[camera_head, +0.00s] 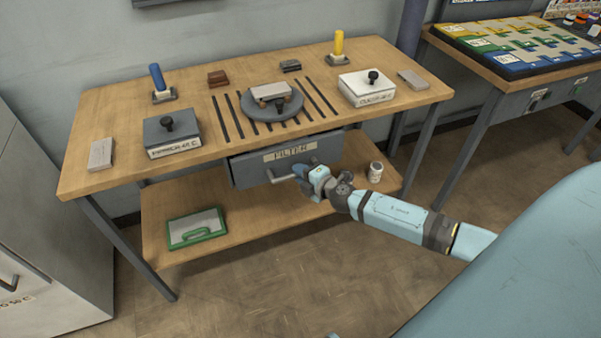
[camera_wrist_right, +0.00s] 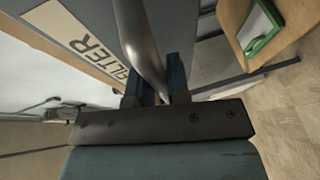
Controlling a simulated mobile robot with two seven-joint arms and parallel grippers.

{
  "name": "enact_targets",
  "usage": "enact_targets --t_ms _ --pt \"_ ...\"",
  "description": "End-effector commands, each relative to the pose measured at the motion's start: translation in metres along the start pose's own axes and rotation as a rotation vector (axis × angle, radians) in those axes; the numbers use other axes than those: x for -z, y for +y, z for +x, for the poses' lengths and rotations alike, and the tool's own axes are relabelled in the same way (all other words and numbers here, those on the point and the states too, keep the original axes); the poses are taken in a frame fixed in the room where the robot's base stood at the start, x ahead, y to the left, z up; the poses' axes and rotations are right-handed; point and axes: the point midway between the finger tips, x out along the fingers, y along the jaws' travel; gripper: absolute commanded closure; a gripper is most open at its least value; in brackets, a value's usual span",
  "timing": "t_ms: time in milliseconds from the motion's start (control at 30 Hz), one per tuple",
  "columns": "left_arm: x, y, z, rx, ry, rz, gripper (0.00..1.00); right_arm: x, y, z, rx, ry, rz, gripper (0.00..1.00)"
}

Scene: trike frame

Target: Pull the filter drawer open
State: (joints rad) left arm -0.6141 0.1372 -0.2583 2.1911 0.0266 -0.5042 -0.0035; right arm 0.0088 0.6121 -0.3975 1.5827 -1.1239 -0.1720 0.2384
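The filter drawer (camera_head: 243,173) is a grey drawer with a FILTER label (camera_head: 290,150), under the middle of the wooden workbench (camera_head: 140,120). Its front seems to stand a little out from under the bench top. A grey bar handle (camera_head: 280,177) is on its front. My right gripper (camera_head: 302,173) is at the right part of the handle. In the right wrist view the handle bar (camera_wrist_right: 138,45) runs between the two fingers (camera_wrist_right: 158,85), which look closed around it. The FILTER label shows beside them. My left gripper is not in view.
A lower shelf holds a green-framed tray (camera_head: 195,229) at left and a small white jar (camera_head: 375,171) at right. On the bench top are lidded boxes (camera_head: 172,134), a round grey plate (camera_head: 271,103) and blue and yellow handles. Open floor (camera_head: 270,290) lies in front.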

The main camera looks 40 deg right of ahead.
Motion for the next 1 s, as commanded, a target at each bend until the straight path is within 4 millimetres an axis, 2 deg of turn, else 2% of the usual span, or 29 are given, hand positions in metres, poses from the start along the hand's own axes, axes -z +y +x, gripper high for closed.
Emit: enact_targets --t_ms 167,367,800,1000 --pt "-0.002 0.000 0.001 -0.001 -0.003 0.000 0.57 0.001 -0.001 -0.003 0.001 0.000 0.001 1.00" --pt "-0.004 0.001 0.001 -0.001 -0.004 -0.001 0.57 0.009 -0.007 -0.023 0.003 0.001 0.002 1.00" --pt "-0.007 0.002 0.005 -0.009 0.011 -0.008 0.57 0.047 -0.028 -0.114 0.003 0.000 0.004 1.00" --pt "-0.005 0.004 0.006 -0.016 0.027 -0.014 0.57 0.061 -0.035 -0.148 0.002 -0.001 0.002 1.00"
